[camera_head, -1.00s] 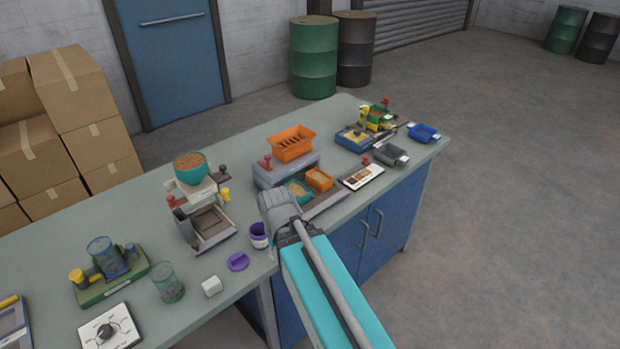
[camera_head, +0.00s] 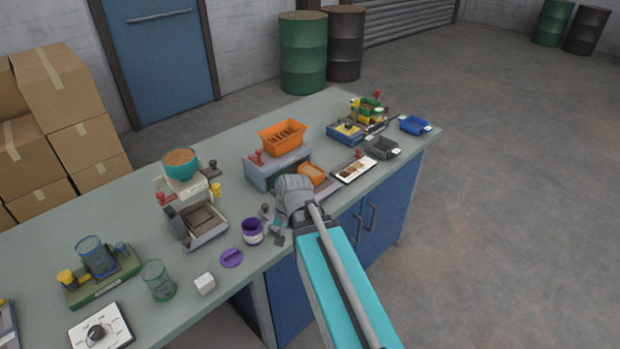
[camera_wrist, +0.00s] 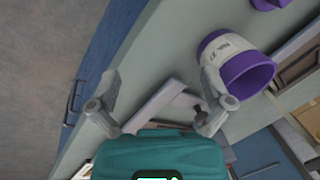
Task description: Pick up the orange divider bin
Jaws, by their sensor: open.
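An orange bin with slat-like dividers (camera_head: 283,137) sits on top of a grey stand (camera_head: 262,172) near the middle of the table. A smaller orange bin (camera_head: 311,174) sits lower, at the stand's front; its inside is hard to make out. My gripper (camera_head: 272,225) is open and empty, near the table's front edge, in front of the stand and apart from the divider bin. In the wrist view its two fingers (camera_wrist: 160,80) are spread over the table, with a purple cup beside the right finger. Neither orange bin is clear in the wrist view.
The purple cup (camera_head: 252,231) stands left of my gripper; it also shows in the wrist view (camera_wrist: 246,75). A purple lid (camera_head: 231,258) and white block (camera_head: 204,284) lie nearby. A teal bowl on a stand (camera_head: 181,164) is left. Grey (camera_head: 381,148) and blue bins (camera_head: 415,125) are right.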

